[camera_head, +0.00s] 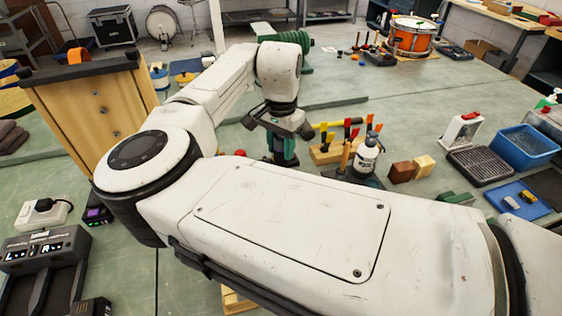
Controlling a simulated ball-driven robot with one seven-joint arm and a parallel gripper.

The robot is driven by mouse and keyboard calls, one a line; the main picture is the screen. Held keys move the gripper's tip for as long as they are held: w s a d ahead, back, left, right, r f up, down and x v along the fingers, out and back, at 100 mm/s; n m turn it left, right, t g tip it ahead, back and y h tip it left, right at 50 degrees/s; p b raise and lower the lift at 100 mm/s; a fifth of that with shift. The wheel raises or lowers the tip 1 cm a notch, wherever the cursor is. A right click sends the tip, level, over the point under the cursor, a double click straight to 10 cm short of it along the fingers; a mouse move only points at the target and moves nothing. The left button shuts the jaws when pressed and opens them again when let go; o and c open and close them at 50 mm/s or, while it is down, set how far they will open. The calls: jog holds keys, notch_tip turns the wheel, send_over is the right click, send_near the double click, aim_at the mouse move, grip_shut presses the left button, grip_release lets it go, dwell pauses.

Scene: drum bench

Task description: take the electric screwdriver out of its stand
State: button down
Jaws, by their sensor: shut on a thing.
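My gripper (280,122) points down in the middle of the bench, beyond my white arm. It is shut on the electric screwdriver (289,148), a teal and dark body that shows just below the jaws. The screwdriver looks upright.
Right of the gripper stand a wooden block (325,153) with colored-handled tools, a white bottle (367,155) and brown blocks (402,172). A wooden cabinet (95,112) is at left. A blue bin (524,148) is at right. The bench's back middle is mostly clear.

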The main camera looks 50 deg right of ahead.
dwell(0.4)
notch_tip(320, 180, up, 10)
jog(key=shift+f+b, duration=0.1)
jog(key=shift+b, duration=0.65)
jog(key=shift+r, duration=0.3)
